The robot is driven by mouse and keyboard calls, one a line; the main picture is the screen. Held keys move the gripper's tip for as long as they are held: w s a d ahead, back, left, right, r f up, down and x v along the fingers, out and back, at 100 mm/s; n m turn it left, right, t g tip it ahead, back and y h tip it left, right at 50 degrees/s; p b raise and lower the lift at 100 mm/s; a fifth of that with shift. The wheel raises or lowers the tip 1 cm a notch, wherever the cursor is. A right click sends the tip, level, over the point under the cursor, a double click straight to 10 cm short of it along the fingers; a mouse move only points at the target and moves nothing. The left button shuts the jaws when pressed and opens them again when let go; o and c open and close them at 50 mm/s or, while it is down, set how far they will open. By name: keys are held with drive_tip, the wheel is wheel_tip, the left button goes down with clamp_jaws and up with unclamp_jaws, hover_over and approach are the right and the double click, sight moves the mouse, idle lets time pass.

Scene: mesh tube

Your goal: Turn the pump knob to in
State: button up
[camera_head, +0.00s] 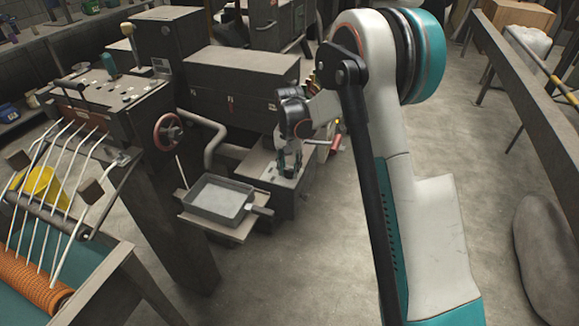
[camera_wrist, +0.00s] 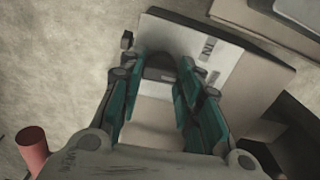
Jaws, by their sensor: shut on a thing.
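The pump knob (camera_wrist: 165,64) is a dark, rounded piece on a light panel (camera_wrist: 226,55) in the wrist view. Lettering that reads as an upside-down "IN" is on the panel to the right of the knob. My gripper (camera_wrist: 158,76) has teal-sided fingers on either side of the knob and is shut on it. Part of the knob is hidden by the fingers, and I cannot tell exactly which way it points. In the head view my gripper (camera_head: 289,161) reaches down onto the top of a low grey box (camera_head: 262,172), and the knob is hidden there.
A red handle (camera_head: 336,145) sticks out right of the box; a red cylinder (camera_wrist: 32,147) shows in the wrist view. A grey tray (camera_head: 218,199) stands left of my gripper. A machine with a red-rimmed handwheel (camera_head: 167,131) is farther left.

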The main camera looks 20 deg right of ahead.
sight(289, 169)
drive_tip(key=n, duration=0.4)
drive_tip(key=shift+n, duration=2.6)
drive_tip(key=o, duration=1)
drive_tip(key=shift+o, duration=0.2)
wheel_tip(289, 169, up, 12)
